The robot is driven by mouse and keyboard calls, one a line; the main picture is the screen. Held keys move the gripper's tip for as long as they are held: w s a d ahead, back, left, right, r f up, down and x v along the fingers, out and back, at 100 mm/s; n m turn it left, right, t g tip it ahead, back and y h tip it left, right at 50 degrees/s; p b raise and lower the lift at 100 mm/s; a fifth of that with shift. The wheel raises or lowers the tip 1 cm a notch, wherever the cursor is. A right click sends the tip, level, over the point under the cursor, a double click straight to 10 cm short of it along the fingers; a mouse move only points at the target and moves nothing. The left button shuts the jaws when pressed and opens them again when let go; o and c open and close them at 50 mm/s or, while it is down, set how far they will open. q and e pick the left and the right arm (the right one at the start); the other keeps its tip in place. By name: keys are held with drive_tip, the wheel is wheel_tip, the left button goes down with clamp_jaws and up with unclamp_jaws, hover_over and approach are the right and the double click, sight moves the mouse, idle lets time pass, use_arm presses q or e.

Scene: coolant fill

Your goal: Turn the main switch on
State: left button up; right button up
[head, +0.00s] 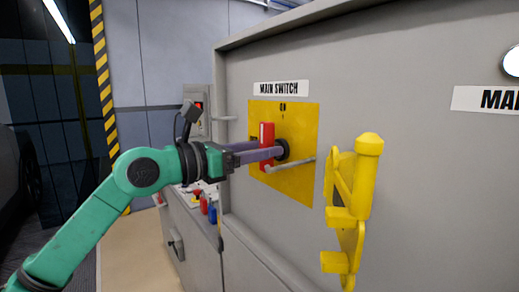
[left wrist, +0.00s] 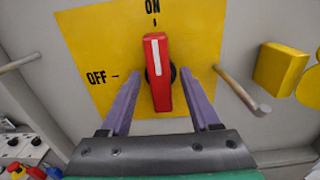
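The main switch is a red handle (head: 266,138) on a yellow plate (head: 300,185) under a "MAIN SWITCH" label (head: 282,88). In the left wrist view the red handle (left wrist: 157,85) stands upright, its white stripe in line with the "ON" mark (left wrist: 152,6); the "OFF" mark (left wrist: 97,78) is to its left. My left gripper (head: 262,152) is open at the switch. In the left wrist view its two purple fingers (left wrist: 163,85) stand one on each side of the handle, with gaps to it. My right gripper is not in view.
A metal rod (head: 290,165) sticks out right of the switch, and another (left wrist: 20,62) shows at left in the wrist view. A yellow bracket (head: 350,210) juts from the grey cabinet (head: 390,110) at right. A lower bench (head: 190,225) with coloured items is behind my arm.

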use_arm(q)
drive_tip(key=b+v, duration=0.6)
drive_tip(key=v, duration=0.8)
drive_tip(key=shift+s+a, duration=0.2)
drive_tip(key=shift+a, duration=0.05)
drive_tip(key=shift+r, duration=0.1)
